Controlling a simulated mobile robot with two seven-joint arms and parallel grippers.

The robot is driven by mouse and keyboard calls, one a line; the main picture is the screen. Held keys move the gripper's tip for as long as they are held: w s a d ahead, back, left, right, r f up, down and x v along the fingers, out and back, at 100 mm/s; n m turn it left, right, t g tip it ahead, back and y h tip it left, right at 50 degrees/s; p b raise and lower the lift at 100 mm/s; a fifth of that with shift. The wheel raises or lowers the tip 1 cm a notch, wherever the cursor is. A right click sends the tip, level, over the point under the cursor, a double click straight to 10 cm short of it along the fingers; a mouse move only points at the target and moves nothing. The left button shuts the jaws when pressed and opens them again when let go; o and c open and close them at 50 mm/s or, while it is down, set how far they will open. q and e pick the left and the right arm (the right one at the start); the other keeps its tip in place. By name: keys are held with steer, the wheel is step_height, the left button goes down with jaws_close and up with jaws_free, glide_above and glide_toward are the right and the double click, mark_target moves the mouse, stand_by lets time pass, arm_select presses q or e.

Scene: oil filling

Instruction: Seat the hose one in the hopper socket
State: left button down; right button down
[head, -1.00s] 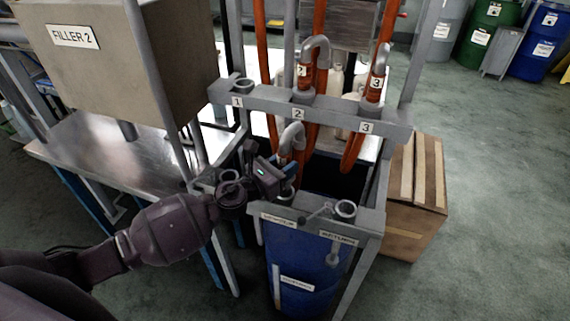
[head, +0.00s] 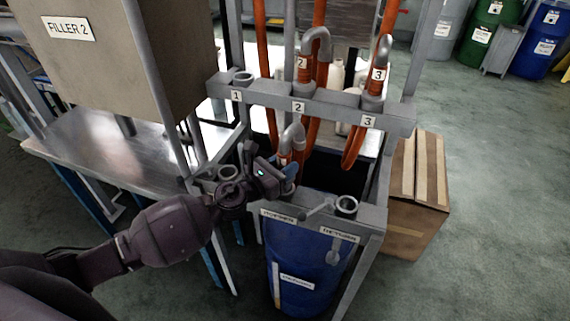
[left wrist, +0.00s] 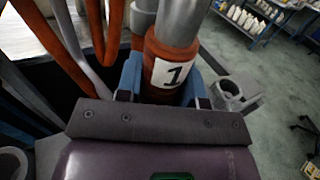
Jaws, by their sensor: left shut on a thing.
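My left gripper (head: 281,178) is shut on hose one, just above the front bar of the frame. Hose one (head: 293,138) is orange with a grey bent pipe at its top. In the left wrist view the hose (left wrist: 172,70) stands between my blue fingers, with its label "1" facing me. The left label (head: 278,215) on the front bar, too small to read surely, marks the hopper socket's place. The socket itself and the hose's lower end are hidden behind my gripper, so I cannot tell whether the hose is in it.
The return socket (head: 346,205) is open and empty to the right. Behind, the rack bar (head: 330,110) holds hose two (head: 305,68) and hose three (head: 378,75); its socket 1 (head: 242,78) is empty. A blue drum (head: 300,265) stands below. A cardboard box (head: 420,185) is at right.

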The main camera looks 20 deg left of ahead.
arm_select(q)
steer(key=shift+f+b, duration=0.3)
steer(key=shift+f, duration=0.35)
